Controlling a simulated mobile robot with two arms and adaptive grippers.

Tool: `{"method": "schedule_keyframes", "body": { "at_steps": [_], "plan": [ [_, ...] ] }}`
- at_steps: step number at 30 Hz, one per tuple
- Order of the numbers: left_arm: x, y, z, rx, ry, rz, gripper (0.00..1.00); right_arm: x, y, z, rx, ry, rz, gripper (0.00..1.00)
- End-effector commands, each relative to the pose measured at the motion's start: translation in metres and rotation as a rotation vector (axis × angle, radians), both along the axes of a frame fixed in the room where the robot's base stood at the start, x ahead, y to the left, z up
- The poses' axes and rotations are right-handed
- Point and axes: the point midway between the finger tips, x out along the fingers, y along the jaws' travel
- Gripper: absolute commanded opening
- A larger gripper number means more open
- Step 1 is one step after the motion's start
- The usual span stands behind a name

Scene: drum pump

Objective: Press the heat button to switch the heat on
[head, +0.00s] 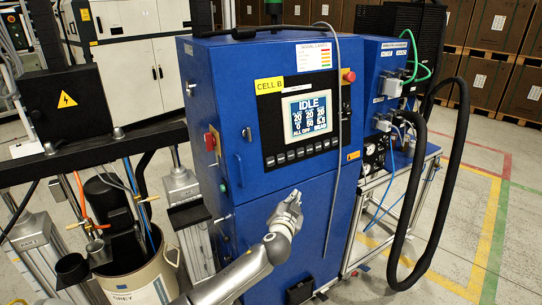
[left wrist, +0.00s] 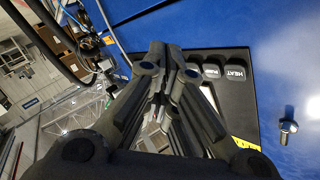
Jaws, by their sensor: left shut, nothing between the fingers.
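The heat button (left wrist: 235,73) is a dark key lettered HEAT, at the right end of a key row in the left wrist view. In the head view it appears as the leftmost key (head: 270,161) under the screen, its lettering too small to read. My left gripper (head: 291,198) is shut and empty, below the key row in the head view. In the left wrist view its fingertips (left wrist: 166,62) lie to the left of the heat button, and they appear apart from it. The screen (head: 311,115) reads IDLE and ALL OFF. My right gripper is not in view.
Another key (left wrist: 213,71) sits right beside the heat button. The blue cabinet (head: 230,150) carries a red knob (head: 210,141) on its left side and another (head: 349,76) at upper right. A grey cable (head: 338,150) hangs down its front. Black hoses (head: 455,190) loop at right.

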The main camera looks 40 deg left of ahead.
Motion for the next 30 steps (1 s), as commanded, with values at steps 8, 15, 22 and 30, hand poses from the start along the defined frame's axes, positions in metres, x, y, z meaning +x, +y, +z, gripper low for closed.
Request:
{"method": "schedule_keyframes", "body": {
  "at_steps": [8,15,22,30],
  "plan": [
    [0.004,0.001,0.093,0.024,-0.148,0.018,0.0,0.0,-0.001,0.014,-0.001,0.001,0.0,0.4],
    [0.004,0.001,0.099,0.026,-0.161,0.02,0.0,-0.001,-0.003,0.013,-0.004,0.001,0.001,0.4],
    [0.005,0.003,0.098,0.027,-0.159,0.02,0.0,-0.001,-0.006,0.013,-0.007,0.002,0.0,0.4],
    [0.015,0.029,0.092,0.03,-0.159,0.022,0.0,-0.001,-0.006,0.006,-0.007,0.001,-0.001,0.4]
  ]
}}
